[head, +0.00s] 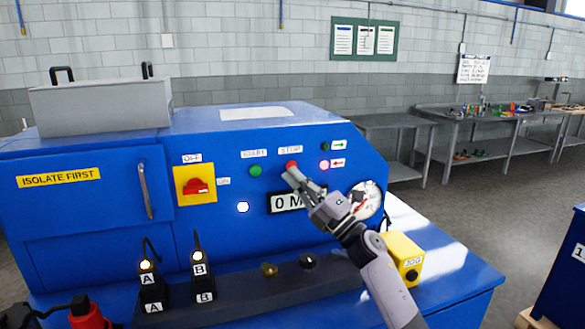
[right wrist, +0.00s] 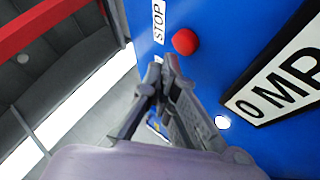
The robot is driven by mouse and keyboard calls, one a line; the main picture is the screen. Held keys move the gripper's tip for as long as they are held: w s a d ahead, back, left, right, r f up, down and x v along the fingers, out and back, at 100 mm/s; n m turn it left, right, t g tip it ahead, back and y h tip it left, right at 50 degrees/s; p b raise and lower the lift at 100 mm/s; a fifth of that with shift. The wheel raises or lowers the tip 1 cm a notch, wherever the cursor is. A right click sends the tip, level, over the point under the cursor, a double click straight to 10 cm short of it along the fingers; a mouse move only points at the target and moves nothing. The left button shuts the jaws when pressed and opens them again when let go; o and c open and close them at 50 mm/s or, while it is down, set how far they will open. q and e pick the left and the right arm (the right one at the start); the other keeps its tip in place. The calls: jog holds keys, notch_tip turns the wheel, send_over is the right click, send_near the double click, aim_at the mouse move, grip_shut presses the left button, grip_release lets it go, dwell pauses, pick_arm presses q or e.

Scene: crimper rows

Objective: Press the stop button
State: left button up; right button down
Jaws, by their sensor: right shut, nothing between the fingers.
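The red stop button (head: 291,164) sits on the blue machine's sloped front, below its STOP label (head: 290,150). In the right wrist view the stop button (right wrist: 185,42) shows as a red dome beside the STOP label (right wrist: 158,20). My right gripper (head: 294,175) is shut and empty, its fingertips just below the button in the head view. In the right wrist view the gripper (right wrist: 164,65) has its tips close to the button, with a small gap in the picture. Whether they touch it I cannot tell. My left gripper is not seen.
A green START button (head: 255,170) is left of STOP. A red-and-yellow switch (head: 196,186), a display (head: 286,202), a gauge (head: 367,199) and a yellow JOG box (head: 403,257) are nearby. Lit indicator (head: 324,164) is right of STOP.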

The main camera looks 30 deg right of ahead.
jog(key=shift+w, duration=0.15)
jog(key=shift+w+d, duration=0.1)
jog(key=shift+w, duration=0.2)
jog(key=shift+w+d+b, duration=0.15)
jog(key=shift+w+b, duration=0.3)
jog(key=shift+b, duration=0.05)
dwell(0.8)
dwell(0.3)
jog(key=shift+s+a, duration=0.2)
jog(key=shift+s, duration=0.7)
jog(key=shift+p, duration=0.3)
jog(key=s, duration=0.2)
jog(key=s+a+p, duration=0.1)
jog(key=s, duration=0.1)
jog(key=shift+s+a, duration=0.1)
jog(key=shift+s, duration=0.3)
